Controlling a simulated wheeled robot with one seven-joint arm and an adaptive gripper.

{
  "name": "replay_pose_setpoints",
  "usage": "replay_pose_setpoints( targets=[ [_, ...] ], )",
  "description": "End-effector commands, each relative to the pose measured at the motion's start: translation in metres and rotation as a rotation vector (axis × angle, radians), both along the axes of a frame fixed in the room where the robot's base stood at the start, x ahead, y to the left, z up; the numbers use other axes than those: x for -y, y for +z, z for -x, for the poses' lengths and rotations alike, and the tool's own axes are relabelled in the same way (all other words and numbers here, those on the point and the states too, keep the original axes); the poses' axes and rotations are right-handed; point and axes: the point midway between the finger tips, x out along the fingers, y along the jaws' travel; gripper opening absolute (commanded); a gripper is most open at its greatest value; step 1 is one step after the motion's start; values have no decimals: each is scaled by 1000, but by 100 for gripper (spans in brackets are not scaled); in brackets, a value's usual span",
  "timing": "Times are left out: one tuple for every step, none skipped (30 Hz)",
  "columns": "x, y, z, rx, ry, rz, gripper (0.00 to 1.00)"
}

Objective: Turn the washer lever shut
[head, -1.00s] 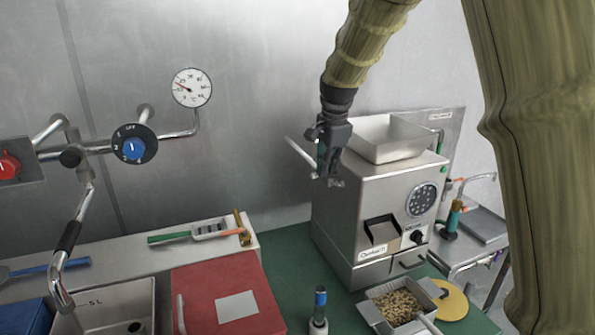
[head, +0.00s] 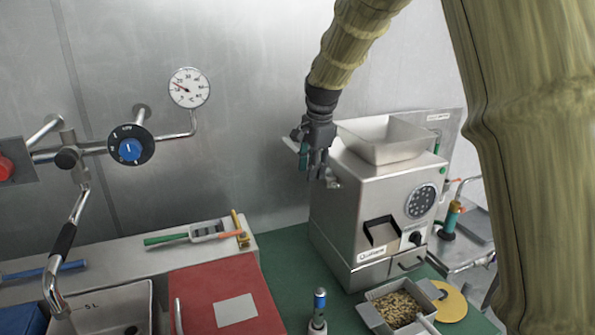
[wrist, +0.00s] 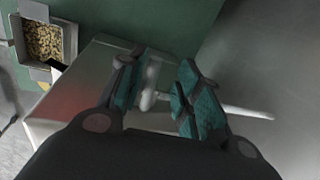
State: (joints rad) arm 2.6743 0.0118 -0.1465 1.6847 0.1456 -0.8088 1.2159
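A pale lever (head: 289,144) sticks out from the upper left side of the steel bean grinder (head: 345,205). In the wrist view its rod (wrist: 250,112) runs to the right, with a pale rounded part (wrist: 150,84) showing between my fingers. My gripper (head: 318,172) hangs pointing down beside the grinder's upper left edge and covers part of the lever. In the wrist view my gripper (wrist: 163,75) has its two teal-padded fingers apart. I cannot tell whether a finger touches the lever. No label marks which part is the washer lever.
A hopper (head: 388,138) tops the grinder. A bean tray (head: 378,318) and a yellow disc (head: 450,302) stand in front on the green counter (head: 285,262). At left are a blue dial (head: 131,150), a gauge (head: 189,87), a tap (head: 66,238) and a red board (head: 205,285).

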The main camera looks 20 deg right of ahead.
Motion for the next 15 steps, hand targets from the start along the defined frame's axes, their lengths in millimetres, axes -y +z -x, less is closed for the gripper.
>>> replay_pose_setpoints(
  targets=[
    [3,6,1,3,-4,-1,34],
    [5,9,2,2,-5,-1,34],
    [6,14,3,2,-6,-1,34],
    [6,18,4,3,-7,-1,34],
    [7,23,5,4,-7,-1,34],
    [7,31,6,4,-7,-2,34],
    [7,36,7,4,-7,-2,34],
    [8,41,8,4,-7,-2,34],
    [8,48,9,3,-7,-2,34],
    [8,54,10,3,-7,-2,34],
    [8,60,11,3,-6,-2,34],
    [9,66,12,2,-7,-3,34],
    [9,71,13,2,-7,-3,34],
    [10,76,14,2,-8,-3,34],
    [11,83,16,2,-8,-3,34]
  ],
)
